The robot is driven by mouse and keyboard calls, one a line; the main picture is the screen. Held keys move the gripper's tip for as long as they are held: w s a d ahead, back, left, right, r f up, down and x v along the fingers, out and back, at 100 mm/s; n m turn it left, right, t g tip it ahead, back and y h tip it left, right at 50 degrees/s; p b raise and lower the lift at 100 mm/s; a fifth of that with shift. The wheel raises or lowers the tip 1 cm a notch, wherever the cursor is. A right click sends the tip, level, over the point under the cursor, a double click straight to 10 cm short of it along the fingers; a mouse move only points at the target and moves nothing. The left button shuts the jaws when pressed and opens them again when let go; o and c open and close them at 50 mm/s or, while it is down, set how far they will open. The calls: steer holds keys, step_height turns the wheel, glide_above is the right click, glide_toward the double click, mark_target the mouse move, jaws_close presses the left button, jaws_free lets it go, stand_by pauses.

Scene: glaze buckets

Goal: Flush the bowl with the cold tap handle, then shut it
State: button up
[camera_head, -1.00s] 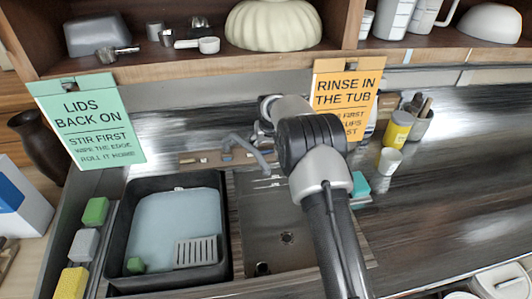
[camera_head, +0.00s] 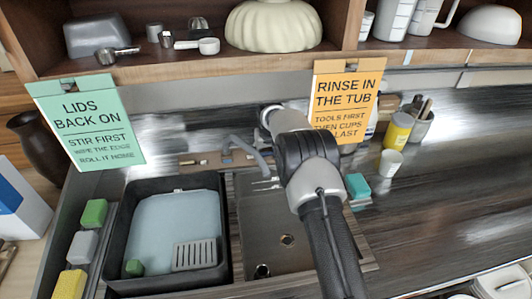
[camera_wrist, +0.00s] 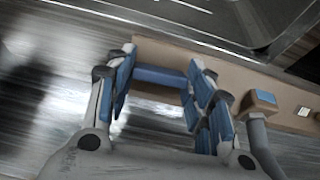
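The metal sink bowl (camera_head: 262,218) lies right of the dark tub, with a round drain near its middle. A grey spout (camera_head: 245,148) rises from the ledge behind it; no water is seen running. The grey spout (camera_wrist: 258,140) is right of my gripper, beside a blue-topped block (camera_wrist: 262,98).
The dark tub (camera_head: 115,250) holds pale water, a grate and a green block. Sponges line its left side. A teal block (camera_head: 358,186), white cup (camera_head: 391,163) and yellow jar (camera_head: 398,130) stand right of my arm. Two signs hang from the shelf. The right counter is mostly clear.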

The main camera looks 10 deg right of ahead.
steer(key=c, duration=0.4)
steer(key=shift+m, duration=0.4)
steer(key=o, duration=1)
steer(key=shift+o, duration=0.2)
steer(key=v, duration=1.2)
steer(key=shift+d, duration=0.15)
